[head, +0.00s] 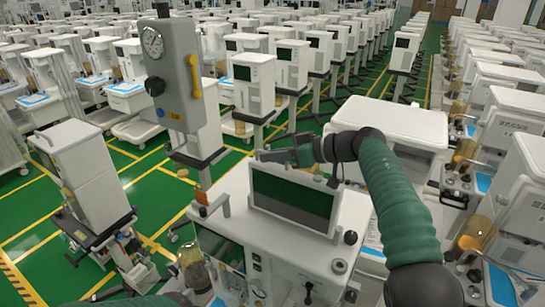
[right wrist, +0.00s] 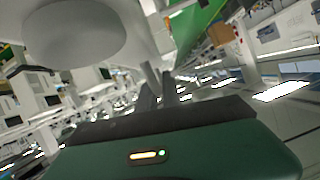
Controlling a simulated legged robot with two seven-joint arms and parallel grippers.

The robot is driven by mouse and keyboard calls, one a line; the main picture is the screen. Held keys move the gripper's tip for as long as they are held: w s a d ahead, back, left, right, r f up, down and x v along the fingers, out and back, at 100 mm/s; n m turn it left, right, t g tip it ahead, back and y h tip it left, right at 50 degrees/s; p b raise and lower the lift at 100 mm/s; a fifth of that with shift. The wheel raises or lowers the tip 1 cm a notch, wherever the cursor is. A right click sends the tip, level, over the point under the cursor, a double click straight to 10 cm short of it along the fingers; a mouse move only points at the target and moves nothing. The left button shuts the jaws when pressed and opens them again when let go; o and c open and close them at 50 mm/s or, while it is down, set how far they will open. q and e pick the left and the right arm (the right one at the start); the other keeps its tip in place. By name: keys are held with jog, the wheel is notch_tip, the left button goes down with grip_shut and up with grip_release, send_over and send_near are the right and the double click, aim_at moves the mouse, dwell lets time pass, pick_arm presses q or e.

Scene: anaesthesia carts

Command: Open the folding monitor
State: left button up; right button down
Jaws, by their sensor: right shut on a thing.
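The folding monitor (head: 293,203) stands tilted up on top of the white cart (head: 346,232) in the middle of the head view, its dark green screen facing me. My right gripper (head: 272,155) reaches in from the right, just above and behind the monitor's top edge. In the right wrist view, the dark fingers of my right gripper (right wrist: 160,88) are close together on a thin pale part. I take it for part of the monitor, but the exact contact is hard to see. Of my left arm only a little shows at the bottom left edge; its gripper is not visible.
A grey column with a round gauge (head: 152,43) rises left of the monitor. A white cart (head: 84,170) stands at the left. Rows of machines (head: 509,140) line the right and back. Green floor (head: 150,180) with yellow lines shows between them.

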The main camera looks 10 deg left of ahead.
aim_at(297, 171)
jog(key=c, duration=1.5)
grip_release()
jog(key=shift+a, duration=0.1)
jog(key=shift+c, duration=0.2)
jog(key=shift+w+a, duration=0.1)
jog(key=b+v, duration=0.1)
jog(key=v, duration=0.2)
jog(key=b+v, duration=0.2)
jog(key=v, duration=0.2)
jog(key=shift+d+f, duration=0.1)
jog(key=shift+d, duration=0.25)
jog(key=v, duration=0.9)
jog(key=shift+d, duration=0.2)
jog(key=shift+a, duration=0.1)
jog(key=shift+a+r, duration=0.1)
jog(key=shift+r, duration=0.1)
